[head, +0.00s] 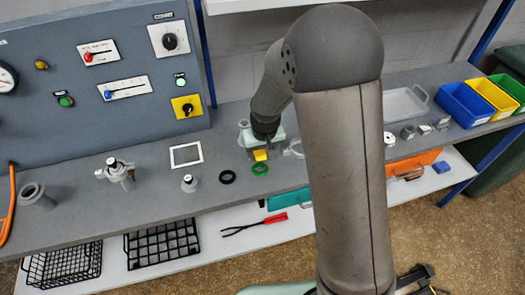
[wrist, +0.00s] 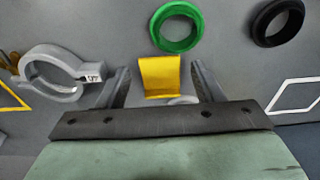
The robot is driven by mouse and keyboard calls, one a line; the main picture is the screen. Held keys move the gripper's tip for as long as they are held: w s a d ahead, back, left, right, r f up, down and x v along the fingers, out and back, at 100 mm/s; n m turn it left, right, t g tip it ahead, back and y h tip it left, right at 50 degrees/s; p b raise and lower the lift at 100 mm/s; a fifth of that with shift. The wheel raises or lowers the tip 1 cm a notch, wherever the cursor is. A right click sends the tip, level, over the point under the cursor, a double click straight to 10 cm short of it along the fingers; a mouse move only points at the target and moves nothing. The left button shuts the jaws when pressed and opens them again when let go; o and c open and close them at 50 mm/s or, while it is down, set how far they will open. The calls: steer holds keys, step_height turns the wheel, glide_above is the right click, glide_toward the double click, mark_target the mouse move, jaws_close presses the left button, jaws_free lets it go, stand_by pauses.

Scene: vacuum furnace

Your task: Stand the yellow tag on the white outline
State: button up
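The yellow tag (wrist: 159,74) is a small bent plate on the grey bench. It lies between my gripper's fingers in the wrist view, with a gap on each side. My gripper (wrist: 161,86) is open and apart from the tag. In the head view the tag (head: 260,155) shows just below my gripper (head: 264,143), partly covered by it. The white outline (head: 186,146) is an empty frame on the bench, left of the tag in the head view. Part of it shows at the right edge of the wrist view (wrist: 286,82).
A green ring (wrist: 157,31) and a black ring (wrist: 259,30) lie close by the tag. A grey clamp (wrist: 31,79) lies on its other side, near a yellow outline (wrist: 18,104). A small valve fitting (head: 189,184) stands below the white outline. The control panel (head: 130,110) rises behind.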

step_height(320, 180, up, 12)
steer(key=s, duration=0.2)
steer(key=s+d+r+m, duration=0.1)
steer(key=s+d+r, duration=0.1)
steer(key=s+d, duration=0.4)
steer(key=s+b, duration=0.1)
steer(key=s, duration=0.3)
steer(key=shift+d+r, duration=0.2)
steer(key=shift+d, duration=0.05)
steer(key=shift+o, duration=0.5)
steer(key=s+d+f+m+g, duration=0.1)
steer(key=s+d, duration=0.3)
steer(key=s, duration=0.9)
steer(key=shift+f+m, duration=0.2)
steer(key=shift+m, duration=0.1)
steer(key=shift+w, duration=0.1)
